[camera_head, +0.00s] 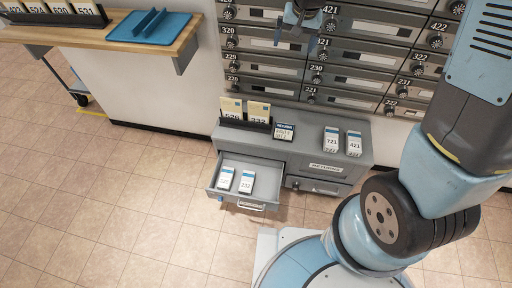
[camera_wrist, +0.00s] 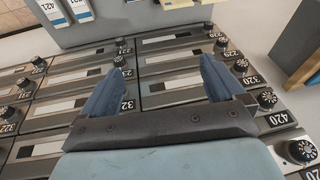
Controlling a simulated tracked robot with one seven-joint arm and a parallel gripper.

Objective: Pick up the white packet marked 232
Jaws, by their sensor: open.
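A white packet with a blue end (camera_head: 246,181) lies in the open drawer of the grey cabinet; its small print looks like 232. A similar packet (camera_head: 225,178) lies just left of it, its number too blurred to read. My gripper (camera_head: 297,40) is at the top of the head view, in front of the mailbox wall, above and well away from the drawer. In the wrist view my gripper (camera_wrist: 163,70) is open, with nothing between its two blue fingers. The drawer and its packets are not seen in the wrist view.
White packets 721 (camera_head: 331,139) and 421 (camera_head: 353,143) stand on the grey cabinet (camera_head: 300,155). A black holder with cream envelopes (camera_head: 245,123) and a small dark sign (camera_head: 284,131) are there too. A wooden counter with a blue tray (camera_head: 150,26) is at left. The floor left of the drawer is clear.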

